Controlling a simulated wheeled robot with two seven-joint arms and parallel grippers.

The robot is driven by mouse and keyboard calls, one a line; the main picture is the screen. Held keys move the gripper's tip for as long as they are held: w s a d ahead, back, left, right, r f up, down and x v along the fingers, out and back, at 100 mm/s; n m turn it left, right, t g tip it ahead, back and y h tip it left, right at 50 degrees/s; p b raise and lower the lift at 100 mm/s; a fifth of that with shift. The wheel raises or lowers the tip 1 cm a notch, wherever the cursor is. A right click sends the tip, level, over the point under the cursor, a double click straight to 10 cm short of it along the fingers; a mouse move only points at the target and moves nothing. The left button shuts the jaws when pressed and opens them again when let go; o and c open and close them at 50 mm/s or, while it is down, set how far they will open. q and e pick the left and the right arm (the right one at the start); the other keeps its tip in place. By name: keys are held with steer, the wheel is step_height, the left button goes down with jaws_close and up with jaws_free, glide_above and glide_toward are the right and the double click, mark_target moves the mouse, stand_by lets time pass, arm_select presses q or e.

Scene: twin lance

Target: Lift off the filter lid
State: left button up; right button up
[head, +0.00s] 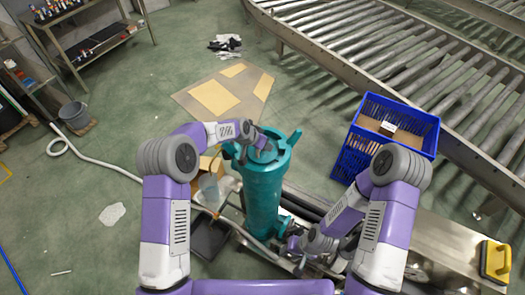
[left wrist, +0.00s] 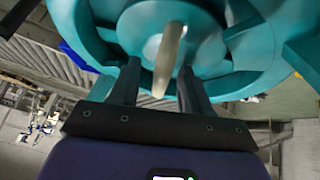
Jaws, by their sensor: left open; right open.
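The teal filter housing (head: 262,205) stands upright in the middle of the head view, with its round lid (head: 283,150) on top. My left gripper (head: 254,140) is over the lid and partly hides it. In the left wrist view the lid (left wrist: 215,55) fills the upper part, with a pale bar-like handle (left wrist: 168,60) at its centre. My left gripper (left wrist: 160,82) is open there, its fingers on either side of the handle's lower end; I cannot tell whether they touch it. My right gripper (head: 293,244) is open and low, beside the housing's lower right.
A blue crate (head: 345,160) stands right of the housing, before a roller conveyor (head: 400,60). A steel bench (head: 450,240) with a yellow-handled tool (head: 495,260) is at lower right. A cardboard sheet (head: 222,95) lies behind. A pale hose (head: 95,160) crosses the floor at left.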

arm_select(q)
steer(key=shift+c, duration=0.5)
jaws_close()
steer(key=shift+r, duration=0.1)
step_height(320, 180, up, 10)
stand_by(0.4)
